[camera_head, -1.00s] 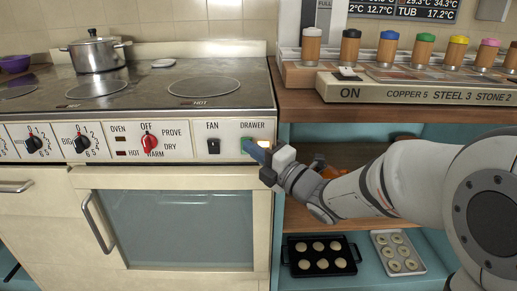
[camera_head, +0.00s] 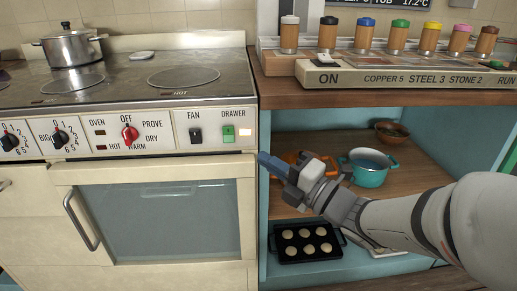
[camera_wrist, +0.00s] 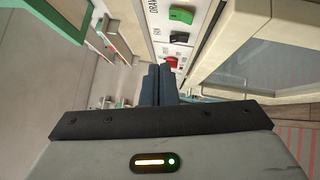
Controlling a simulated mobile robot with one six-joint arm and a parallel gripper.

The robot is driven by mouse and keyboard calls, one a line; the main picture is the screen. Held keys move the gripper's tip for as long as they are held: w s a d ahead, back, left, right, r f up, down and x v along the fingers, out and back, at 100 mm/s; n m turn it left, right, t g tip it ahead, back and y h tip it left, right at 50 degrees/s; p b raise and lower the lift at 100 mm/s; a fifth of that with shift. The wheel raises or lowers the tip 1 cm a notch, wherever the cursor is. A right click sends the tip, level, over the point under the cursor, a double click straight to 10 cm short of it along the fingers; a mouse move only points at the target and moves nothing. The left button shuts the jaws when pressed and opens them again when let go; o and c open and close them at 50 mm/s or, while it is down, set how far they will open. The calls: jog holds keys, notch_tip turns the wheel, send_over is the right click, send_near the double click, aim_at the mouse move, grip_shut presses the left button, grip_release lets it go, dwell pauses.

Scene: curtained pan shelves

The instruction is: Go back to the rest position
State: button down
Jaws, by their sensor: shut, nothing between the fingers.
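My gripper (camera_head: 268,162) is shut and empty in the head view. It hangs in front of the shelf opening, just right of the oven front and below the panel's DRAWER switch. In the wrist view its two dark fingers (camera_wrist: 158,84) lie together, pointing at the panel. The green DRAWER switch (camera_head: 229,133) is on the right end of the stove panel, with a lit lamp (camera_head: 246,132) beside it. The switch also shows in the wrist view (camera_wrist: 181,15), apart from the fingertips.
The shelf holds a teal pot (camera_head: 368,172), a brown bowl (camera_head: 391,133) and an orange pan (camera_head: 290,158) partly behind my gripper. A black tray (camera_head: 305,246) of round pieces lies below. The oven handle (camera_head: 80,220) sticks out at left. A counter edge (camera_head: 400,98) runs above my arm.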

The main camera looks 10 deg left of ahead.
jog(key=shift+s+d, duration=0.15)
jog(key=shift+d, duration=0.1)
jog(key=w+d+r+m+t+h+p, duration=0.25)
jog(key=d+r+m+h+p, duration=0.25)
jog(key=d+m+h+p, duration=0.35)
jog(key=w+d+r+m+t+h+p, duration=0.1)
jog(key=w+d+r+m+h+p, duration=0.35)
jog(key=d+m+h+p, duration=0.45)
jog(key=s+d+r+m+g+p, duration=0.2)
jog(key=s+m+g+p, duration=0.3)
jog(key=s, duration=0.4)
jog(key=s+d+r+m+g+p, duration=0.2)
jog(key=s+r+m+g+p, duration=0.2)
jog(key=s+m+p, duration=0.3)
jog(key=s+m+g, duration=0.1)
jog(key=s+m, duration=0.1)
jog(key=m, duration=0.1)
jog(key=shift+s+r+p, duration=0.25)
jog(key=shift+r+p, duration=0.05)
jog(key=shift+p, duration=0.1)
